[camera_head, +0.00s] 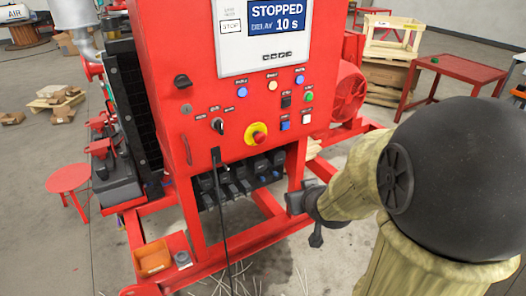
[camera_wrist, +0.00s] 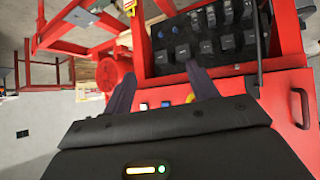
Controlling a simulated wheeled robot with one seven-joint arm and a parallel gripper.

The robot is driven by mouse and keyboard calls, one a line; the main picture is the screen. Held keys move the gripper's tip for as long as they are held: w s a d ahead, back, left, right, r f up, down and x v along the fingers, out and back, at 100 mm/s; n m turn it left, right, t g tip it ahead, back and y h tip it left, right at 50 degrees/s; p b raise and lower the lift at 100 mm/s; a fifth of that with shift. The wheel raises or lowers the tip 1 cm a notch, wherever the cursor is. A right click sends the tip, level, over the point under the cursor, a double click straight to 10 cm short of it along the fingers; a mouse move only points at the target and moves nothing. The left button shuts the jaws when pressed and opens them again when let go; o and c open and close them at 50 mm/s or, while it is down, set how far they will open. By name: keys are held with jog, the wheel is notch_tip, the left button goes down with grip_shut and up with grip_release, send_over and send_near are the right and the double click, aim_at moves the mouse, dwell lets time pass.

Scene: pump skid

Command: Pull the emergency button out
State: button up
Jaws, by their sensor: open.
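The emergency button is a red knob (camera_head: 258,138) on a yellow round plate, low on the front of the red control panel (camera_head: 205,145). In the wrist view, which is turned upside down, only a small yellow patch (camera_wrist: 190,98) shows beside the right finger, probably the button's plate; the rest is hidden. My gripper (camera_head: 292,203) is below and to the right of the button in the head view, apart from it. In the wrist view its two dark fingers (camera_wrist: 161,72) are spread with nothing held between them.
A screen (camera_head: 275,32) reads STOPPED, DELAY 10 s. Coloured buttons and a key switch (camera_head: 217,124) surround the emergency button. Below are dark terminal blocks (camera_head: 235,182) and red frame beams (camera_head: 262,232).

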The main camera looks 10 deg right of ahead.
aim_at(262, 140)
jog(key=r+n+t+y+b, duration=0.1)
jog(key=t+y+b, duration=0.1)
jog(key=w+r+n+t+y+b, duration=0.1)
jog(key=r+t+y+b, duration=0.1)
jog(key=w+r+n+t+y+b, duration=0.1)
jog(key=r+t+y, duration=0.1)
jog(key=t, duration=0.1)
jog(key=shift+a+r+b, duration=0.2)
jog(key=shift+a+b, duration=0.2)
jog(key=p+x, duration=0.1)
jog(key=p, duration=0.1)
jog(key=p+x, duration=0.2)
jog(key=p, duration=0.1)
jog(key=p+x, duration=0.2)
jog(key=p, duration=0.1)
jog(key=shift+r, duration=0.3)
jog(key=p, duration=0.5)
jog(key=shift+w+a, duration=0.15)
jog(key=shift+w, duration=0.2)
jog(key=p+x, duration=0.4)
jog(key=x, duration=0.7)
jog(key=shift+w+a+f, duration=0.15)
jog(key=shift+w+f, duration=0.05)
jog(key=shift+w, duration=0.15)
